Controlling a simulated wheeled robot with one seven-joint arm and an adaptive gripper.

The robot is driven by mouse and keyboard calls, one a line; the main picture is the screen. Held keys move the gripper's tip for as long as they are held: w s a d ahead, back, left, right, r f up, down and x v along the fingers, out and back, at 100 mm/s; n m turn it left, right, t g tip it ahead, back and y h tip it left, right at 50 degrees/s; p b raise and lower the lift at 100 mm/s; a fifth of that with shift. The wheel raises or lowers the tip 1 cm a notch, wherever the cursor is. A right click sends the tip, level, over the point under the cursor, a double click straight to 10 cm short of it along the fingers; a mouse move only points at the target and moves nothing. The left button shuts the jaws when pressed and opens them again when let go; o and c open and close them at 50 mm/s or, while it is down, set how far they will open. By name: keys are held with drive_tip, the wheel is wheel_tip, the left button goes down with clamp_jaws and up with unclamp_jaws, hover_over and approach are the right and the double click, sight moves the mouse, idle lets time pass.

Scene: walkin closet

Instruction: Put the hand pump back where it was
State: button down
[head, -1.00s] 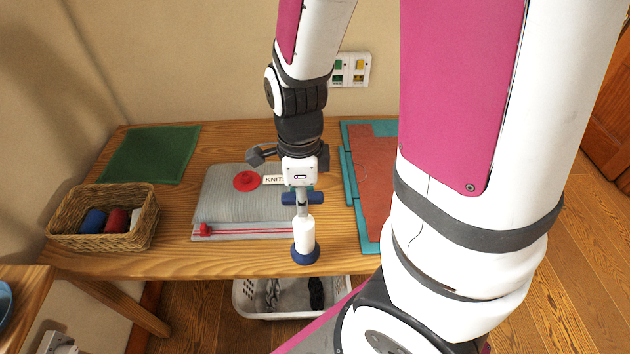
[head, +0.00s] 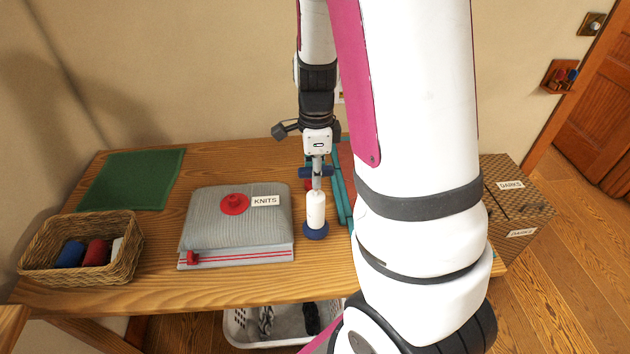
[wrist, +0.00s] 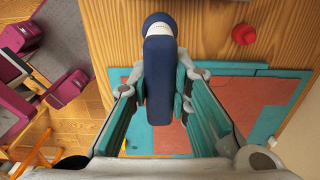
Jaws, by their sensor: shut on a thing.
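The hand pump (head: 316,210) has a white barrel, a blue round base and a blue handle. It is upright in the head view, just right of the grey KNITS bag (head: 215,220) with its red valve cap (head: 234,204). I cannot tell whether its base touches the table. My gripper (head: 317,168) is above it, shut on the blue handle. In the wrist view the handle (wrist: 159,80) lies between the fingers of my gripper (wrist: 162,92) and hides most of the barrel.
The wooden table (head: 150,235) holds a wicker basket (head: 130,262) of coloured rolls and a green mat (head: 130,180). A teal-edged brown mat (wrist: 270,92) lies beyond the pump, with a small red object (wrist: 243,34) nearby. A white laundry basket (head: 240,330) stands below. My arm hides the table's right part.

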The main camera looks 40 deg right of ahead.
drive_tip(key=shift+f, duration=1.4)
drive_tip(key=c, duration=1.5)
unclamp_jaws()
